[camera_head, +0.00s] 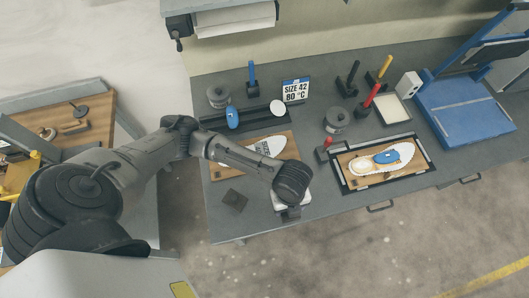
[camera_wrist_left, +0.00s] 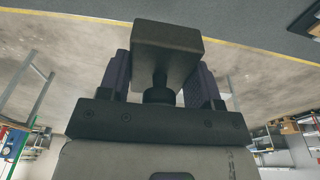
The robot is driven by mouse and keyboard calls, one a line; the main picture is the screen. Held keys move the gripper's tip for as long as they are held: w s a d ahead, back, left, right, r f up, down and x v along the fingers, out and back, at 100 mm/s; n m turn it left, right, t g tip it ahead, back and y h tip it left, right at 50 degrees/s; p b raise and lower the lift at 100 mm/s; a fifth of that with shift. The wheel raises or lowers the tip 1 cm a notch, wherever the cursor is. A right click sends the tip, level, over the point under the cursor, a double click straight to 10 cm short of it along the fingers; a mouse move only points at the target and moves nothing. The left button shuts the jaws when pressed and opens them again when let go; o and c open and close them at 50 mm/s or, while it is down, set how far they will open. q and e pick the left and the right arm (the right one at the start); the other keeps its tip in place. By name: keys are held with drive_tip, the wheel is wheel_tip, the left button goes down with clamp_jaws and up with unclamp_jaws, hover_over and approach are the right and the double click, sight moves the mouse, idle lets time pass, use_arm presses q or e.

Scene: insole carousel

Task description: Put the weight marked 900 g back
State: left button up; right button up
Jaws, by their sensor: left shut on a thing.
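My left gripper (camera_head: 289,208) hangs over the front edge of the grey bench, below the dark wrist in the head view. In the left wrist view, the left gripper (camera_wrist_left: 160,88) is shut on a dark grey block-shaped weight (camera_wrist_left: 167,42). Its narrow neck and knob sit between the two fingers. No marking is readable on the face I see. A dark flat square (camera_head: 234,198) lies on the bench to the left of the gripper; I cannot tell what it is. My right gripper is not in view.
A wooden board with a white insole (camera_head: 266,147) lies behind the gripper. A black-framed tray (camera_head: 424,174) with a shoe-shaped piece is to the right. A side table (camera_head: 100,98) stands left.

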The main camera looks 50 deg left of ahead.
use_arm(q)
hover_over(267, 196)
wheel_tip(267, 196, down, 5)
drive_tip(key=shift+w+a+f, duration=0.1)
drive_tip(key=shift+w+a, duration=0.05)
drive_tip(key=shift+f+b, duration=0.4)
drive_tip(key=shift+f, duration=1.55)
drive_tip(key=shift+f, duration=0.1)
drive_tip(key=o, duration=1.5)
drive_tip(key=shift+f, duration=0.1)
drive_tip(key=shift+o, duration=0.2)
